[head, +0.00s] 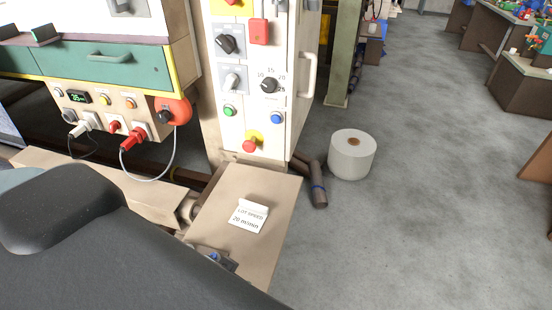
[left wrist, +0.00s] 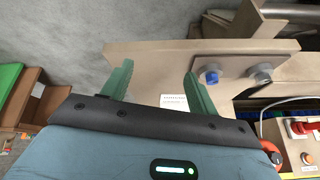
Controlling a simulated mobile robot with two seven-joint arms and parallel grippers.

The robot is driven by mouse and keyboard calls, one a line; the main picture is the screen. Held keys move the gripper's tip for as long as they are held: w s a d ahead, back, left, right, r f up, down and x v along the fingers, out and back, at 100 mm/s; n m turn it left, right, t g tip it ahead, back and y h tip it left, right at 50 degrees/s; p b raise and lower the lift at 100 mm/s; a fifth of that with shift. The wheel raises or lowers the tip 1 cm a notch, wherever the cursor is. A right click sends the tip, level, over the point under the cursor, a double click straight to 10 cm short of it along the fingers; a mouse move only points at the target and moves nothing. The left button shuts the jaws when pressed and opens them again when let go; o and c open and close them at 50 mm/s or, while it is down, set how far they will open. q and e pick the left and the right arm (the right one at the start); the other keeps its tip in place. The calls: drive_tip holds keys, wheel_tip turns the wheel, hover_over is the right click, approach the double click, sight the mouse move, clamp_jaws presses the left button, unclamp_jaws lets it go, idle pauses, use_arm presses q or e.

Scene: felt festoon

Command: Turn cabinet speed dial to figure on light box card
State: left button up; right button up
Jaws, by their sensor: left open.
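The speed dial (head: 268,86) is a black round knob on the front of the white cabinet (head: 240,128), with the figures 10, 15, 20 and 25 around it. Its pointer is too small to read. The white card (head: 248,216) on the beige box top (head: 272,190) reads "LOT SPEED 20 m/min". My left gripper (left wrist: 158,70) is open and empty in the left wrist view, its green fingers apart over the box top. The card (left wrist: 174,101) shows partly there between the fingers, beyond the wrist. My right gripper is not in view.
Other black switches (head: 226,43), a red block (head: 259,31), green and blue buttons and a red-on-yellow stop button (head: 250,146) crowd the cabinet front. A vertical handle (head: 308,74) sticks out at its right. A white roll (head: 352,155) stands on the floor. Open floor lies right.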

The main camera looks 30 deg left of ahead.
use_arm(q)
drive_tip(key=w+a+r+t, duration=0.1)
drive_tip(key=w, duration=0.2)
drive_tip(key=w+a+r+t, duration=0.1)
drive_tip(key=w, duration=0.3)
drive_tip(key=w+a+r+n+t, duration=0.1)
drive_tip(key=w, duration=0.2)
drive_tip(key=shift+w+a+r+y, duration=0.25)
drive_tip(key=shift+w+a+y, duration=0.1)
drive_tip(key=shift+w+y, duration=0.05)
drive_tip(key=w+a+r+n+t, duration=0.1)
drive_tip(key=w+a+r+t, duration=0.2)
drive_tip(key=w+r, duration=0.45)
drive_tip(key=n+t+y, duration=0.2)
drive_tip(key=t, duration=0.4)
approach(267, 87)
drive_tip(key=x, duration=0.2)
drive_tip(key=shift+d, duration=0.15)
drive_tip(key=shift+w, duration=0.1)
drive_tip(key=shift+x, duration=3.75)
drive_tip(key=c, duration=1)
